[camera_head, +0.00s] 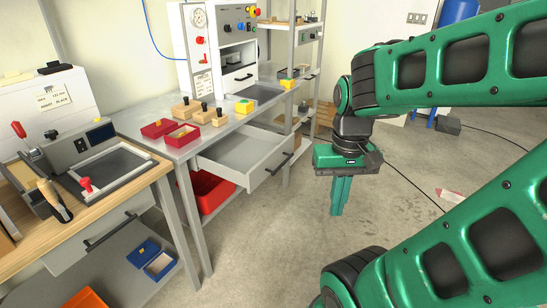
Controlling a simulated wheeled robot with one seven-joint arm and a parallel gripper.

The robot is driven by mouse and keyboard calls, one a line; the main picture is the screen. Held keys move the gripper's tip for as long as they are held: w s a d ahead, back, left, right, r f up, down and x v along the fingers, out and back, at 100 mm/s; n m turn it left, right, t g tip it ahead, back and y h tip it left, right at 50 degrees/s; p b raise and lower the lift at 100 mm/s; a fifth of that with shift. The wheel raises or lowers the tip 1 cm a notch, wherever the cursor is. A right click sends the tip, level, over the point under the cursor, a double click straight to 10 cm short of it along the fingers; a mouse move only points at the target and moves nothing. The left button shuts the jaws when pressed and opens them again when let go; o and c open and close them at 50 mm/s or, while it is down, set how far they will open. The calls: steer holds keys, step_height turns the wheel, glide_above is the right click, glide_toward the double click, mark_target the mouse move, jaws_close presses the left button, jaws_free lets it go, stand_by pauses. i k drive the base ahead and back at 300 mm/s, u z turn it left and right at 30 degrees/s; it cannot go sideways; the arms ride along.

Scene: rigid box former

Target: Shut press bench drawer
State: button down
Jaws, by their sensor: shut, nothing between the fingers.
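The press bench (264,93) is a grey metal bench carrying a white press (212,50). Its grey drawer (246,151) stands pulled out toward the lower right, and its inside looks empty. A dark bar handle (279,163) is on the drawer's front panel. My gripper (340,212) points straight down over the floor, to the right of the drawer front and apart from it. Its green fingers are together with nothing between them.
Red trays (182,136), wooden blocks (205,116) and a yellow box (244,106) sit on the press bench. A red bin (207,190) is below. Floor right of the drawer is mostly clear.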

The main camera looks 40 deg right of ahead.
mark_target(245, 156)
steer(key=u, duration=0.1)
steer(key=i, duration=1)
steer(key=z, duration=0.05)
